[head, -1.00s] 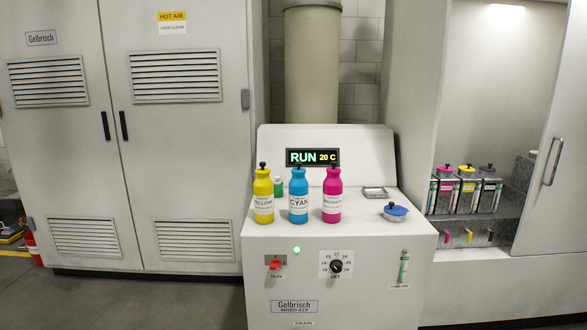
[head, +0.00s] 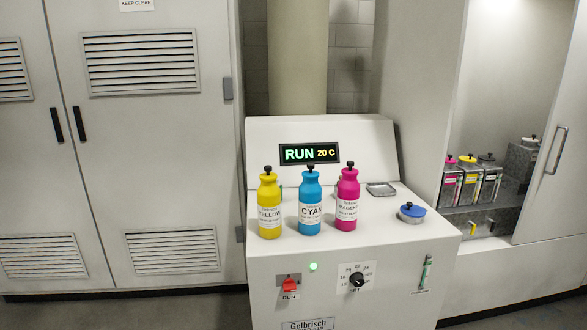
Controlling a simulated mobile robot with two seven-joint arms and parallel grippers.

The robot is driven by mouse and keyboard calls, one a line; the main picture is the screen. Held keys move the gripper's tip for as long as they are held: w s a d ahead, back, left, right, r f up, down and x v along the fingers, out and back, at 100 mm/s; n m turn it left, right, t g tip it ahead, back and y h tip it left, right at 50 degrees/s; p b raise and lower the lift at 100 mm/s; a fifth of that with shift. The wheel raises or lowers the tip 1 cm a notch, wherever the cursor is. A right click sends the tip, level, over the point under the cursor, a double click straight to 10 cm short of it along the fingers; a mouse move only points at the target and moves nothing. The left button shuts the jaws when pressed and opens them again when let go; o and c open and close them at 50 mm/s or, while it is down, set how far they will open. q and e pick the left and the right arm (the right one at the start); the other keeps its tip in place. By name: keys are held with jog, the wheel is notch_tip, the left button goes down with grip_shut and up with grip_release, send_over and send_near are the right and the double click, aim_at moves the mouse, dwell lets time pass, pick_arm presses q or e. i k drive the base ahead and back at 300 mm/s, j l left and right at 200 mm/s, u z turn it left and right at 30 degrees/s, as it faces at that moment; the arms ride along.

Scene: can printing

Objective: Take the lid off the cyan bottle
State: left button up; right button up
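The cyan bottle (head: 310,207) stands upright on the white machine's top, in the middle of a row of three. A black knobbed lid (head: 309,171) is on its top. The yellow bottle (head: 269,207) stands to its left and the magenta bottle (head: 346,205) to its right, both with black tops. Neither of my grippers shows in the head view.
The white machine (head: 395,252) carries a RUN display (head: 309,153) behind the bottles. A small metal tray (head: 381,189) and a blue-lidded round container (head: 412,212) sit at its right. Metal tins (head: 470,184) stand in the cabinet alcove. Grey floor lies at lower left.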

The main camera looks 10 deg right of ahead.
aim_at(310, 174)
jog(key=i+j, duration=0.45)
jog(key=j, duration=0.15)
jog(key=i+j, duration=0.45)
jog(key=j, duration=0.15)
jog(key=i+j, duration=0.95)
jog(key=j, duration=0.25)
jog(key=z, duration=2.3)
